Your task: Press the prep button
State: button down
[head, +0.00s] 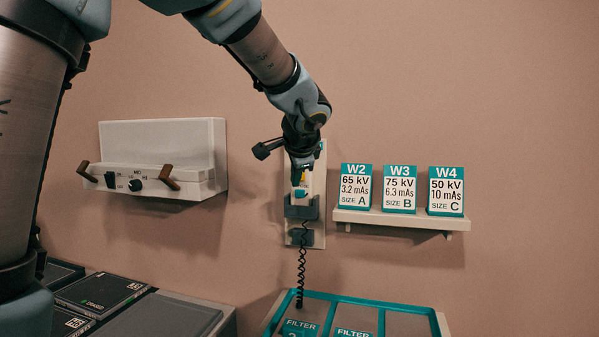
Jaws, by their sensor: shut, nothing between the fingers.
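A pale wall plate (319,187) carries a hand switch in a dark grey-blue holder (301,208). A small yellow part and a teal part (300,193) show at the top of the switch, just below my gripper; which of them is the prep button I cannot tell. My gripper (301,171) is shut and empty, pointing down in front of the upper plate. It hides part of the plate and the switch top. Whether the fingertips touch the switch cannot be told. A black coiled cord (301,265) hangs from the holder.
A white wall unit (165,155) with a knob and two brown handles is at left. A shelf (400,218) with cards W2, W3 and W4 is at right. A teal-edged filter tray (380,303) and dark cassettes (100,292) lie below.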

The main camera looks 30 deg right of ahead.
jog(key=shift+w+d, duration=0.55)
jog(key=shift+w, duration=0.05)
dwell(1.7)
jog(key=shift+w+d, duration=0.3)
jog(key=shift+w+d+p, duration=0.35)
jog(key=shift+w, duration=0.05)
dwell(0.8)
dwell(0.4)
jog(key=shift+s+a+b, duration=0.65)
jog(key=shift+s, duration=0.1)
